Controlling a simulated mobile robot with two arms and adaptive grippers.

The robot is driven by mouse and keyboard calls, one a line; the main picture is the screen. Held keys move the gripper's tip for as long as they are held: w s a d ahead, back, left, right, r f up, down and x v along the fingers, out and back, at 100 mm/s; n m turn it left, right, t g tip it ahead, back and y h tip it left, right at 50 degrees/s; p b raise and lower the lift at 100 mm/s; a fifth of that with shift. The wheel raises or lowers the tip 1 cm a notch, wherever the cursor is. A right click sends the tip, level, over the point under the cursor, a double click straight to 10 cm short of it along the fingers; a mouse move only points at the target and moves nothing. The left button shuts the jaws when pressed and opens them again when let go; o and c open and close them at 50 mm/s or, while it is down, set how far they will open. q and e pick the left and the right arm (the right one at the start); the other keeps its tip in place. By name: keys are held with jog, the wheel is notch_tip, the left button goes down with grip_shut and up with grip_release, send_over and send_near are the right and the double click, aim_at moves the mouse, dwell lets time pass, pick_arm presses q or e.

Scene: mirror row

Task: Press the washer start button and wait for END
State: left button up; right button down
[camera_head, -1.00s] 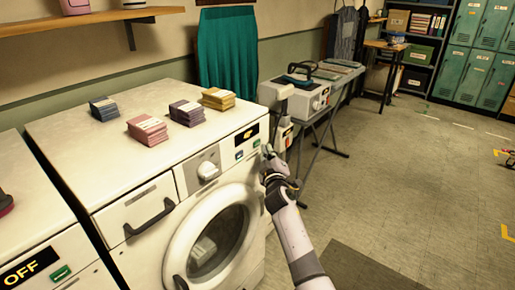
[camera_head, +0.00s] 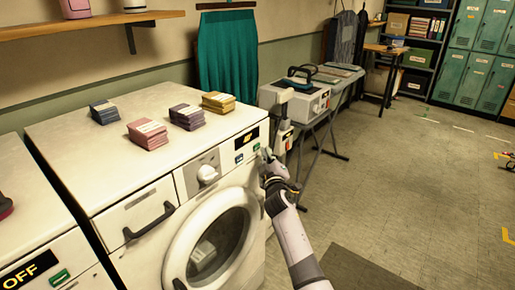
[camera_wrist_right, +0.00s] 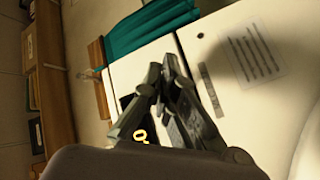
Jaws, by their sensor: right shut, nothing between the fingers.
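The white washer (camera_head: 140,190) has a round glass door (camera_head: 212,243) with a pale bundle visible inside. Its black display (camera_head: 247,139) shows small orange characters that I cannot read. A blue button (camera_head: 239,158) and a green button (camera_head: 256,148) sit below the display. My right gripper (camera_head: 265,153) is shut and empty at the right end of the panel, close beside the green button; I cannot tell if it touches. In the right wrist view the closed fingers (camera_wrist_right: 164,72) partly cover the display (camera_wrist_right: 140,132), where orange characters show. My left gripper is out of view.
Several folded stacks, such as the pink one (camera_head: 148,134), lie on the washer top. Another machine with an OFF display (camera_head: 30,270) stands at left. An ironing table with a grey-white unit (camera_head: 308,103) stands beyond the washer.

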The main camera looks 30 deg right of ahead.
dwell(0.4)
jog(key=shift+w+a+b, duration=0.15)
jog(key=shift+w+b, duration=0.2)
jog(key=shift+w, duration=0.05)
jog(key=shift+w+a+b, duration=0.15)
jog(key=shift+w+b, duration=0.15)
jog(key=shift+b, duration=0.05)
dwell(0.5)
jog(key=shift+s+r, duration=0.1)
dwell(0.3)
jog(key=shift+s+d+p, duration=0.3)
jog(key=shift+s+p, duration=0.2)
jog(key=shift+s, duration=0.15)
jog(key=s+p, duration=0.1)
jog(key=s+d+p, duration=0.1)
jog(key=s, duration=0.1)
jog(key=s+d+p, duration=0.1)
jog(key=shift+s, duration=0.3)
